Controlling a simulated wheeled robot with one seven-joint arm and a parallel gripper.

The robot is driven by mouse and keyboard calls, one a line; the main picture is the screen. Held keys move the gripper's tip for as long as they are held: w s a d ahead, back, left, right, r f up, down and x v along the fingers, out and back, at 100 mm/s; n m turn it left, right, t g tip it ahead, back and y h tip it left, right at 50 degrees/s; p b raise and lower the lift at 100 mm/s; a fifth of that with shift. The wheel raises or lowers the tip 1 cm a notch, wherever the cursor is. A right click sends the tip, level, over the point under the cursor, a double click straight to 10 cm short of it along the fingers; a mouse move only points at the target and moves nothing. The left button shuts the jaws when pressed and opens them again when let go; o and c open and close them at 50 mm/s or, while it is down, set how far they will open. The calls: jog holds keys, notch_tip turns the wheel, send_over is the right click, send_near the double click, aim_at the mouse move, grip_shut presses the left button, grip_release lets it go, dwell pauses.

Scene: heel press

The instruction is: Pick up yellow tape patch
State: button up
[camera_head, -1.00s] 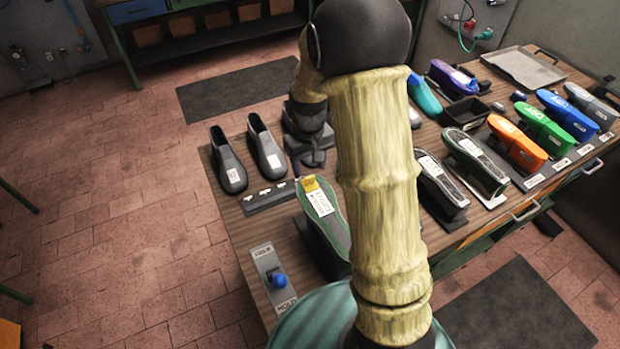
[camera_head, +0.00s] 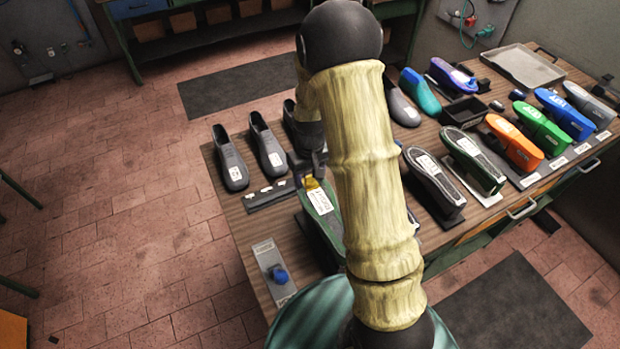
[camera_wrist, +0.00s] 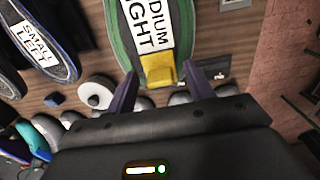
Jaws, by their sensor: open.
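The yellow tape patch (camera_wrist: 158,70) lies at the end of a green-edged shoe sole in the wrist view, touching a white label that reads "DIUM" and "GHT". In the head view the patch (camera_head: 311,184) shows partly, just below my gripper. My gripper (camera_wrist: 160,90) is open, with its two dark fingers on either side of the patch's end of the sole (camera_wrist: 119,30). Nothing is between the fingers except the view of the patch and sole end. The exact height of the fingertips above the patch cannot be told.
Grey shoe lasts (camera_head: 230,158) stand to the left, near a dark strip (camera_head: 269,194) with small white pieces. A lever panel with a blue knob (camera_head: 280,276) is at the front. Other soles (camera_head: 434,176) and coloured lasts (camera_head: 515,143) stand to the right.

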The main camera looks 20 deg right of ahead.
dwell(0.4)
grip_shut()
jog(key=shift+r, duration=0.15)
notch_tip(320, 180, up, 9)
jog(key=b, duration=0.3)
jog(key=shift+r, duration=0.4)
dwell(0.4)
jog(key=shift+r+p, duration=0.4)
jog(key=shift+r, duration=0.1)
